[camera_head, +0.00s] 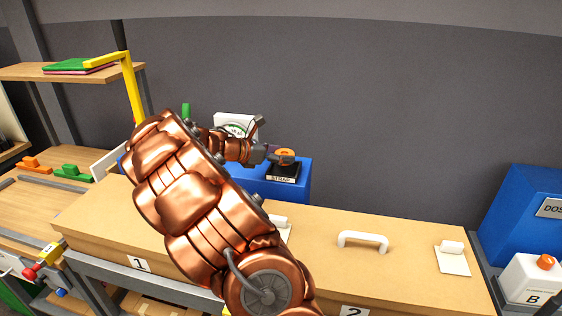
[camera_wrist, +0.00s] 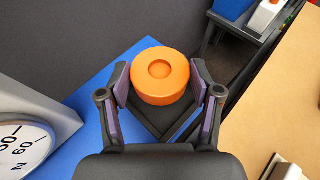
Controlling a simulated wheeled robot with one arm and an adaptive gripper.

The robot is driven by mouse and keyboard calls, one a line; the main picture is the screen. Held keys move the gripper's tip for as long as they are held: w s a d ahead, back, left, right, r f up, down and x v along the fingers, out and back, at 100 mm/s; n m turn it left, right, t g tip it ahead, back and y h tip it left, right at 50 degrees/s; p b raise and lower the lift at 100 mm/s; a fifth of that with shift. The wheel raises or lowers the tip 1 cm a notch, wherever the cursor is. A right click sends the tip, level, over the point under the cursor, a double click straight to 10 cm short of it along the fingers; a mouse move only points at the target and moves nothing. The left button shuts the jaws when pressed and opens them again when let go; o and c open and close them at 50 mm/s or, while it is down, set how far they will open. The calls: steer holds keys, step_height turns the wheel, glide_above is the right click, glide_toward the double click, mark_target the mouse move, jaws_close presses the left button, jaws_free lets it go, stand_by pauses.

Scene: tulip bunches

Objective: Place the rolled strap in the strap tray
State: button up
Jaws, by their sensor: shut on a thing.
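The rolled strap (camera_head: 286,152) is a thick orange roll with a round hollow in its top. My gripper (camera_head: 284,158) is shut on it, with a finger pad on each side of the roll (camera_wrist: 160,76) in the wrist view. The strap tray (camera_head: 283,172) is dark, has a STRAP label, and stands on a blue block. In the head view the roll is directly over the tray. In the wrist view the dark tray (camera_wrist: 165,124) shows beneath and around the roll. I cannot tell whether the roll touches the tray floor.
The blue block (camera_wrist: 84,128) stands behind the long tan box lids (camera_head: 400,235), which have white handles. A white dial scale (camera_wrist: 28,130) is left of the gripper. A blue unit (camera_head: 525,220) stands at the far right. A yellow post (camera_head: 132,90) rises at the left.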

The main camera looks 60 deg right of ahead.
steer(key=shift+s+d+f, duration=0.15)
steer(key=shift+f, duration=0.1)
steer(key=shift+f+p, duration=0.6)
steer(key=shift+f, duration=0.95)
steer(key=shift+f, duration=0.1)
steer(key=o, duration=0.9)
steer(key=shift+c, duration=0.2)
